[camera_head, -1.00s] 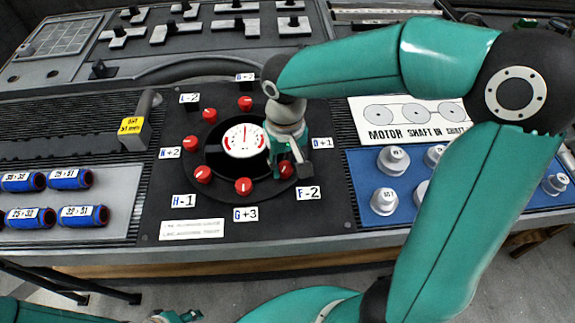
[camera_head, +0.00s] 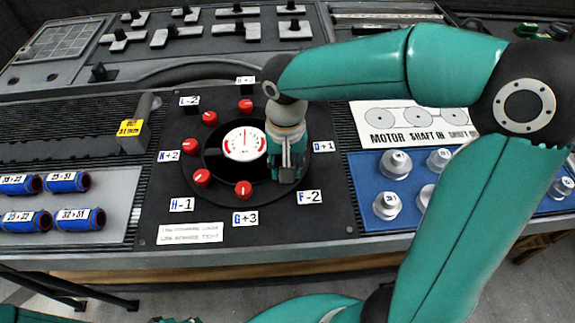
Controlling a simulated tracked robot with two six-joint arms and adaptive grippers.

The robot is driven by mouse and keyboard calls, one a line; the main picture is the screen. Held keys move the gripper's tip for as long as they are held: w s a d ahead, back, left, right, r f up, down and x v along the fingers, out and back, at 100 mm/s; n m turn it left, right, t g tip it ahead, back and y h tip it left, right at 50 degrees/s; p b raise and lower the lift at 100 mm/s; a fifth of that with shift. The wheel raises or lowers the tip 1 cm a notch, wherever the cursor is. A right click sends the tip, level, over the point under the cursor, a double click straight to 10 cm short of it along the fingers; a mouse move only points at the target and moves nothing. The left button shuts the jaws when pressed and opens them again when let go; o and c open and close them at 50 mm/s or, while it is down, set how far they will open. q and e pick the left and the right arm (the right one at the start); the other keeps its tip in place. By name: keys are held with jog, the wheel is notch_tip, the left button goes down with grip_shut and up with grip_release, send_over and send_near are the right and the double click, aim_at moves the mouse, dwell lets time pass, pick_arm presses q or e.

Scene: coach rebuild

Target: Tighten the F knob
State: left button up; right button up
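The round black dial plate (camera_head: 214,137) carries several red knobs around a white gauge (camera_head: 244,143), whose needle points about straight up. The label F-2 (camera_head: 310,197) is at the plate's lower right. The F knob beside it is hidden behind my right gripper (camera_head: 287,178). This gripper points down over that spot, with its fingers close together; whether they grip the knob cannot be seen. The G knob (camera_head: 243,189) and the H knob (camera_head: 202,178) show uncovered to its left. Only a sliver of my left gripper (camera_head: 180,320) shows at the bottom edge, its fingers not clear.
Blue-and-black cylinders (camera_head: 72,181) lie on a pale tray at left. A blue panel (camera_head: 365,180) with several silver knobs is at right, below the motor shaft sign (camera_head: 415,121). A yellow-tagged lever (camera_head: 132,128) stands left of the plate.

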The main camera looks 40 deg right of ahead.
jog(key=o, duration=1.2)
jog(key=shift+d+f, duration=0.1)
jog(key=shift+c, duration=0.2)
jog(key=shift+r, duration=0.5)
notch_tip(320, 180, up, 11)
jog(key=shift+s, duration=0.1)
